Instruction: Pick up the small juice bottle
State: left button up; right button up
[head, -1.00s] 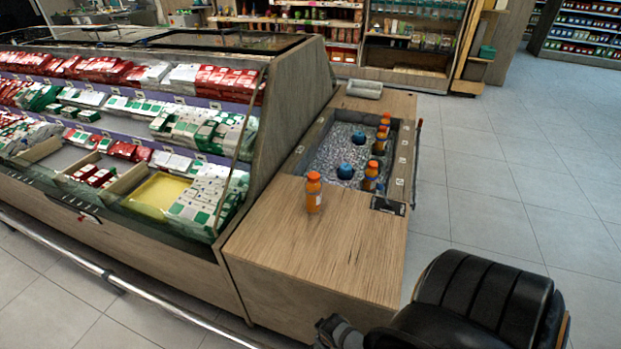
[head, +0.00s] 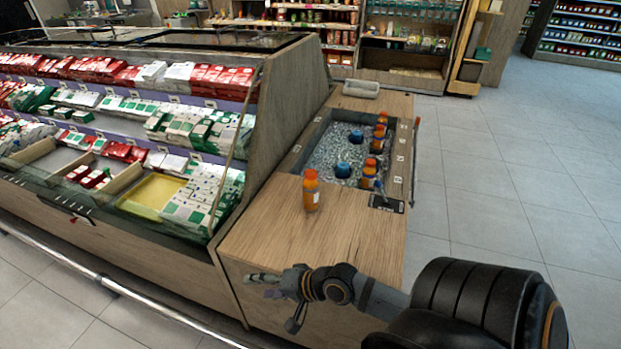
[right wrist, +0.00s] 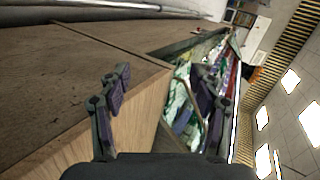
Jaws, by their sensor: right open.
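The small juice bottle (head: 311,192) is orange with an orange cap. It stands upright on the wooden counter (head: 290,235), in front of the ice bin. My right gripper (head: 272,288) is at the front side of the counter, below and nearer than the bottle, and apart from it. In the right wrist view its two fingers (right wrist: 160,92) are spread with nothing between them. That view shows the counter's wood and the packages beyond; I do not see the bottle there. My left gripper is in no view.
An ice bin (head: 335,155) set in the counter holds several more bottles, some with orange caps and some blue. A refrigerated display case (head: 130,150) with packages stands to the left. A grey tray (head: 361,89) lies at the counter's back. Open floor is at right.

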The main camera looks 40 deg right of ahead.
jog(key=w+d+r+m+t, duration=0.35)
jog(key=d+m, duration=0.25)
jog(key=m, duration=0.4)
jog(key=m+t+h, duration=0.4)
jog(key=m+h, duration=0.7)
jog(key=m, duration=0.8)
send_near(313, 178)
jog(key=w, duration=0.2)
jog(key=shift+g, duration=0.25)
jog(key=b+x, duration=0.1)
jog(key=x, duration=0.1)
jog(key=b+x, duration=0.2)
jog(key=shift+w+d+f, duration=0.1)
jog(key=shift+w+d, duration=0.05)
jog(key=shift+d, duration=0.15)
jog(key=shift+w+d, duration=0.1)
jog(key=shift+w, duration=0.2)
jog(key=shift+w+b, duration=0.25)
jog(key=shift+b, duration=0.1)
jog(key=b+x, duration=0.2)
jog(key=x, duration=0.2)
jog(key=shift+s+d, duration=0.1)
jog(key=shift+d, duration=0.05)
jog(key=shift+w+r, duration=0.2)
jog(key=shift+w, duration=0.2)
